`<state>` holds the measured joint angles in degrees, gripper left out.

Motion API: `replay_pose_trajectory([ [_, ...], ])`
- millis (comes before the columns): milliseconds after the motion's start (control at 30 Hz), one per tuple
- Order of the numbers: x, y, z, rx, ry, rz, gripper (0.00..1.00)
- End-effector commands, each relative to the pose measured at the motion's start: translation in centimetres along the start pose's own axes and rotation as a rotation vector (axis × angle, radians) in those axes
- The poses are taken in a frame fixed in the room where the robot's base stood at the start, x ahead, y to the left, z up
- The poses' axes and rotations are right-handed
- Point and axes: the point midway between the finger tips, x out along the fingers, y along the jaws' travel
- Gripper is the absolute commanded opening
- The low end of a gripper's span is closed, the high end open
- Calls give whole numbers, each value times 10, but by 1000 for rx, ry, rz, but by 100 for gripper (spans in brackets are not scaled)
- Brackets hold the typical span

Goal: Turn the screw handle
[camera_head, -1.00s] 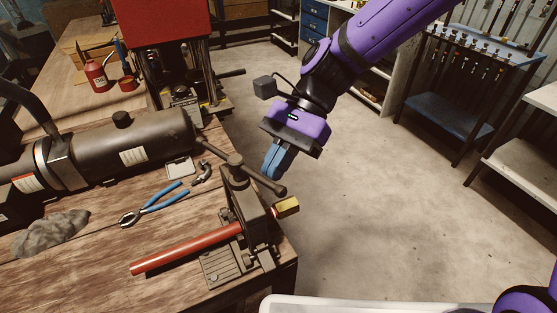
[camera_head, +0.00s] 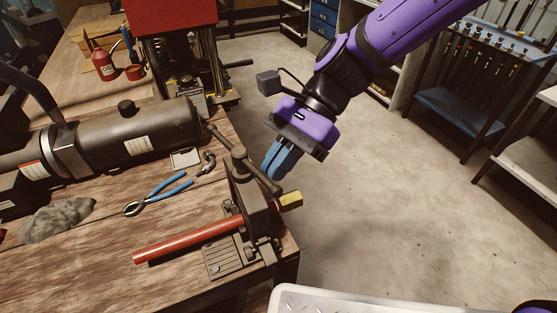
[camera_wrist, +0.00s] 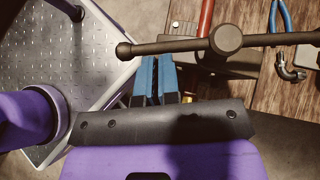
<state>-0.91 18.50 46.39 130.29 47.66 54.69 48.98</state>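The screw handle (camera_head: 258,170) is a dark bar with ball ends and a round hub, on top of the hose crimper (camera_head: 246,198). In the wrist view the handle (camera_wrist: 175,45) runs nearly level across the top, its left ball end free. A red hose (camera_head: 190,240) lies through the crimper, with a brass fitting (camera_head: 291,200) at its right side. My gripper (camera_head: 271,171) points down with blue fingers close to the handle's near right end. In the wrist view the fingertips (camera_wrist: 155,60) lie just below the bar, a narrow gap between them. Nothing shows between them; contact cannot be told.
Blue-handled pliers (camera_head: 158,194), a grey rag (camera_head: 58,219) and a dark cylinder (camera_head: 140,136) lie on the wooden bench (camera_head: 110,262). A red press (camera_head: 172,25) stands behind. Floor (camera_head: 385,210) right of the bench is clear.

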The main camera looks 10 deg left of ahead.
Motion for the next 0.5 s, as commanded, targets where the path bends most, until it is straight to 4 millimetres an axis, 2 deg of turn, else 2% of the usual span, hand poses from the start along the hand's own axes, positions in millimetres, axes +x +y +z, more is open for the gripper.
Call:
replay_pose_trajectory([
  [267,-23,-6,-27,2,1,-2,0],
  [500,-75,-3,-26,2,4,-7,0],
])
